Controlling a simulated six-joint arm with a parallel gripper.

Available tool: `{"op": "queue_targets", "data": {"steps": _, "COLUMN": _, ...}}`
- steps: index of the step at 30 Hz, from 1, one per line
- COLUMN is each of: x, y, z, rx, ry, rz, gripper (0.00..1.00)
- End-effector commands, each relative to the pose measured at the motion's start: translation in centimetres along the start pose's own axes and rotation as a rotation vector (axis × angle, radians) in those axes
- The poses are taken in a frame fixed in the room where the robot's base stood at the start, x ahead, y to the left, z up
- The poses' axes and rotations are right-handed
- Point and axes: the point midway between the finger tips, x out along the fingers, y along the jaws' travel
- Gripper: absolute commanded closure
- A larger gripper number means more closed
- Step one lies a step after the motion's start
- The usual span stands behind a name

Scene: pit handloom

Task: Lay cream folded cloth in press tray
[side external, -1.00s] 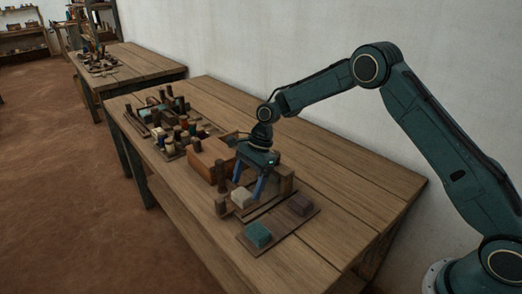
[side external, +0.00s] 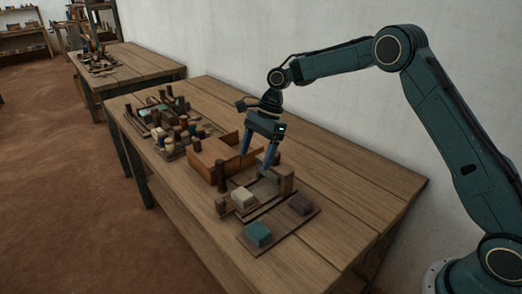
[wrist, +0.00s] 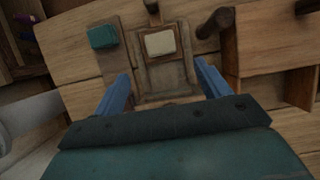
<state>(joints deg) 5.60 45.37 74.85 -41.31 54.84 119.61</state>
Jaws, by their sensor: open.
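The cream folded cloth (side external: 242,197) lies flat in the press tray (side external: 262,206), towards its end near the dark post. In the wrist view the cream cloth (wrist: 160,43) sits inside the far end of the tray (wrist: 164,78), with bare tray on my side of it. My gripper (side external: 256,162) is open and empty, raised above and behind the cloth, apart from it. Its two blue fingers (wrist: 162,78) stand wide apart in the wrist view. A teal folded cloth (side external: 258,234) and a dark brown one (side external: 300,204) lie on a board beside the tray.
A wooden box (side external: 208,166) stands beside the tray, with a dark post (side external: 220,176) near its corner. Beyond it are racks of spools and small items (side external: 180,135). A wooden block (side external: 287,180) stands at the tray's wall-side end. The table's right end is clear.

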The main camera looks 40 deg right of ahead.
Motion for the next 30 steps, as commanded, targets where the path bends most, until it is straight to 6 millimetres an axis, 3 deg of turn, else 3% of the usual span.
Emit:
{"op": "queue_targets", "data": {"steps": 14, "x": -0.9, "y": 0.3, "z": 0.4, "rx": -0.031, "ry": 0.007, "rz": -0.013, "gripper": 0.25}}
{"op": "queue_targets", "data": {"steps": 23, "x": -5.8, "y": 3.1, "z": 2.2, "rx": -0.224, "ry": 0.056, "rz": -0.069, "gripper": 0.25}}
{"op": "queue_targets", "data": {"steps": 30, "x": -10.5, "y": 7.2, "z": 3.7, "rx": -0.441, "ry": 0.124, "rz": -0.120, "gripper": 0.25}}
